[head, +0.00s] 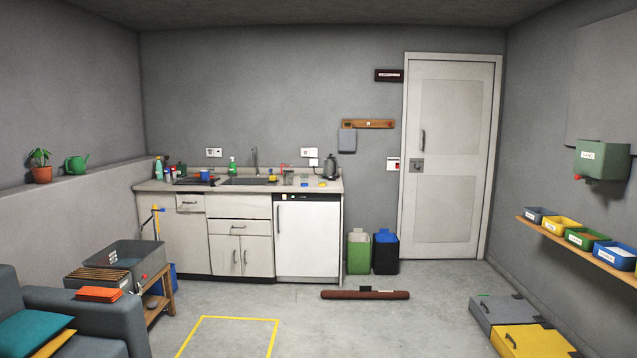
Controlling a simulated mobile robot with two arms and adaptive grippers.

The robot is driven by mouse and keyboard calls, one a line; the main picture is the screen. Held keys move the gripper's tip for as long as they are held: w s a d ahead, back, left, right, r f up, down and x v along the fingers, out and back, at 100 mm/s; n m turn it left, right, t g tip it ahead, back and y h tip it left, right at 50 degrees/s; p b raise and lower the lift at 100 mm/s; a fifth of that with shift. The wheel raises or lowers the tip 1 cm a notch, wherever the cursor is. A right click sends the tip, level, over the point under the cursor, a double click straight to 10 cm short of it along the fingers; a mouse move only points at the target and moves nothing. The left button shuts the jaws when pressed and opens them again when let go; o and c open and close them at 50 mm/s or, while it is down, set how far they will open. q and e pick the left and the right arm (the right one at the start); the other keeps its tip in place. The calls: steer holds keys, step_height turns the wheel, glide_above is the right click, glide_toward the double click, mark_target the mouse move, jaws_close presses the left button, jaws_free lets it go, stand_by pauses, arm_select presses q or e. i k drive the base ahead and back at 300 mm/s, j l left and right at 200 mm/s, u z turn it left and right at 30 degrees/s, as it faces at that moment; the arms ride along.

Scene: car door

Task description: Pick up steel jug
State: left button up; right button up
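A small grey vessel (288,177) stands on the kitchen counter (155,186), just right of the sink (248,181). It may be the steel jug, but it is too small to be sure. A dark kettle-like vessel (330,167) stands at the counter's right end. Neither of my grippers is in view.
A white-fronted appliance (308,240) and cabinets are under the counter. Green (358,252) and dark (385,252) bins stand right of it. A brown roll (364,295) lies on the floor in front. A grey sofa (100,320) is at left. The middle floor is mostly clear.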

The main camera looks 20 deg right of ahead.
mark_target(288, 175)
steer(key=i+l+z, duration=0.3)
steer(key=i, duration=1.05)
steer(key=i+l+z, duration=0.15)
steer(key=i+z, duration=0.15)
steer(key=i, duration=1.1)
steer(key=i+l, duration=0.1)
steer(key=i, duration=1)
steer(key=i+u, duration=0.15)
steer(key=i, duration=0.95)
